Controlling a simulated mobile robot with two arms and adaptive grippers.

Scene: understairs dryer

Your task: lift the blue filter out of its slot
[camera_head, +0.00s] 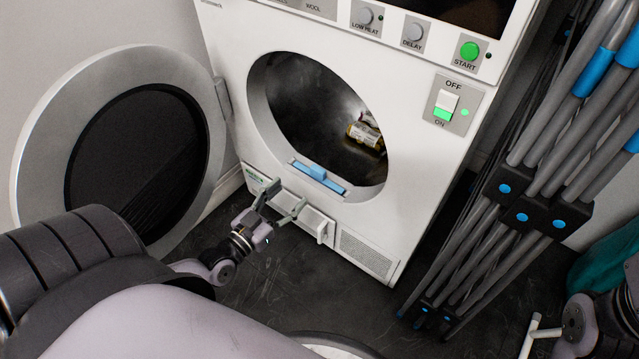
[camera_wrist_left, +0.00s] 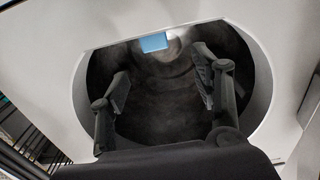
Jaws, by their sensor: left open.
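The blue filter (camera_head: 318,174) sits in its slot in the lower rim of the dryer's round opening. In the left wrist view a blue block (camera_wrist_left: 153,42), which looks like part of the filter, shows at the top edge of the opening. My left gripper (camera_head: 287,197) is open and empty, in front of the dryer and to the lower left of the filter, apart from it in the picture. Its spread fingers (camera_wrist_left: 160,82) frame the dark drum in the wrist view. My right gripper (camera_head: 534,335) shows only partly at the lower right; its opening is unclear.
The dryer (camera_head: 408,140) has its round door (camera_head: 40,140) swung open to the left. Small labelled cylinders (camera_head: 364,133) lie in the drum. Folded grey racks (camera_head: 500,215) with blue parts stand at the right, near a teal cloth or bag (camera_head: 605,270). The dark floor before the dryer is clear.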

